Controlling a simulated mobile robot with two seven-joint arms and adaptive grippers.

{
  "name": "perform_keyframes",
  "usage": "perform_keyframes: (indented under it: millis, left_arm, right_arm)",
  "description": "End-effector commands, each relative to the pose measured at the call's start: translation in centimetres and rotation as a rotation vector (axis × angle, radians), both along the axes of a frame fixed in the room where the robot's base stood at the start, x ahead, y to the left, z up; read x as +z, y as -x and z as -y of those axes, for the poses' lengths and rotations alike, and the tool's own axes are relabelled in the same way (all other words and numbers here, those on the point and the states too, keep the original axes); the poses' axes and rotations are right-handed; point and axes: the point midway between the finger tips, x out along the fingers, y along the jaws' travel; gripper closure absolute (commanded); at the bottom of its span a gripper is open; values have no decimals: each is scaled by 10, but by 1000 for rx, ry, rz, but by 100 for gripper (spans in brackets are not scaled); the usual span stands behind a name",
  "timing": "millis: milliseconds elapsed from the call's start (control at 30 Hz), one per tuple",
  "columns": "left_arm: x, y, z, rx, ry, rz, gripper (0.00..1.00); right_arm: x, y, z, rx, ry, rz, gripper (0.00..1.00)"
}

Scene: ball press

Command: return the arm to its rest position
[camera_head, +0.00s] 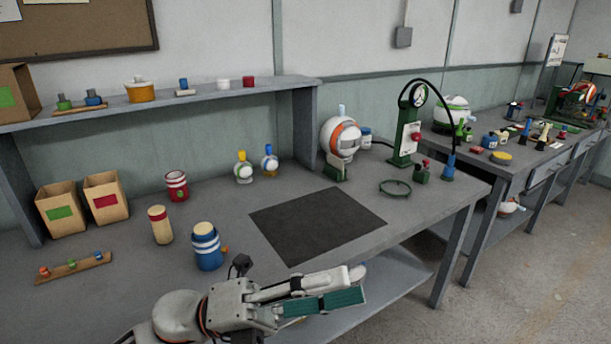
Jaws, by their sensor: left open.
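My left arm (187,316) comes in from the bottom left, low over the front edge of the workbench. My left gripper (352,284) points to the right and is open, with a green-padded finger and a pale finger apart. I see nothing held between them. It is in front of the black mat (316,223), near the bench's front edge. The green press (408,130) with its round gauge stands at the back right of the bench. A white and orange ball (341,137) sits on a stand left of it. My right gripper is not in view.
A blue and white jar (207,247) stands close behind my left arm. Open floor (520,275) is at right.

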Motion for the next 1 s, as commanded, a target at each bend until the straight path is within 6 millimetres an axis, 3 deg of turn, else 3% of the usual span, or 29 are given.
perform_keyframes:
  millis: [167, 267, 367, 467, 633, 800, 900, 1000]
  left_arm:
    - [-33, -58, -29, 200, 170, -422, 50]
    - [-72, -85, -54, 315, 251, -661, 50]
    - [-125, -104, -85, 433, 325, -907, 50]
    - [-187, -108, -117, 550, 392, -1146, 50]
    - [-291, -85, -166, 730, 481, -1501, 50]
    - [-383, -32, -206, 892, 549, -1803, 50]
    - [-422, 1, -223, 968, 580, -1937, 50]
    - [-447, 28, -234, 1021, 600, -2031, 50]
  right_arm:
    - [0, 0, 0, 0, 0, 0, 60]
    - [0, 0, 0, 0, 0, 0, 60]
    - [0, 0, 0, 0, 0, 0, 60]
    - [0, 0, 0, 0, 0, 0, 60]
    - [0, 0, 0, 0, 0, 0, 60]
    - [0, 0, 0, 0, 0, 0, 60]
    - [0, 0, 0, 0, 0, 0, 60]
    - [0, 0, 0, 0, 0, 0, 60]
